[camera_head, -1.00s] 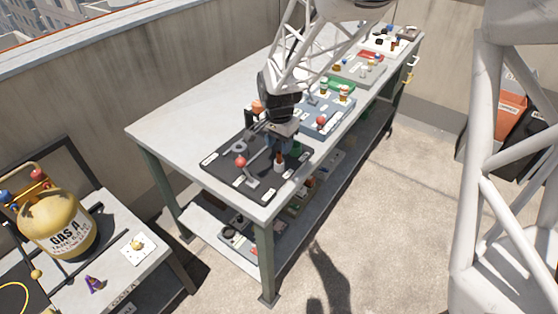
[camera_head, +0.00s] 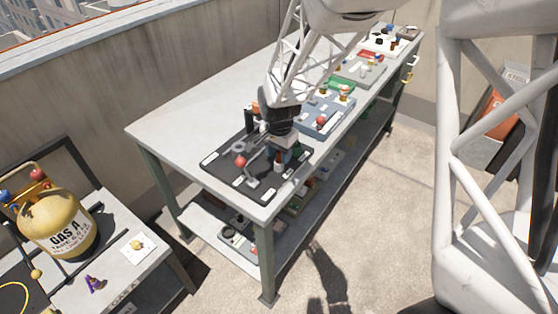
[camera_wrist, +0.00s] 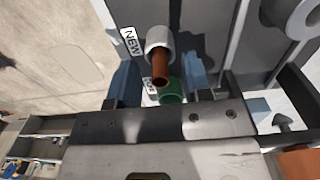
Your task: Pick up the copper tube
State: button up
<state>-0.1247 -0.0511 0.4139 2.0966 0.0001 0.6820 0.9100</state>
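The copper tube (camera_wrist: 160,68) stands up from a white cup-like holder (camera_wrist: 158,38) in the wrist view. My gripper (camera_wrist: 162,78) is open above it, with one blue finger to each side of the tube and gaps between. The fingers do not touch the tube in this view. A green ring (camera_wrist: 172,93) shows just below the tube, partly hidden by the gripper body. In the head view my gripper is over the right part of a black tray (camera_head: 222,163), and it mostly hides the tube there.
The tray lies on the near end of a long grey workbench (camera_head: 180,122). A red knob (camera_head: 239,161) sits on the tray. A blue tray (camera_head: 318,113) and further trays with parts line the bench. The bench's left side is clear. A yellow gas cylinder (camera_head: 58,222) stands on a side table.

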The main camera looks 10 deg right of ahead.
aim_at(278, 152)
grip_shut()
jog(key=shift+r, duration=0.15)
notch_tip(278, 152, up, 10)
jog(key=shift+f, duration=0.1)
dwell(0.6)
jog(key=shift+w+a, duration=0.1)
dwell(0.4)
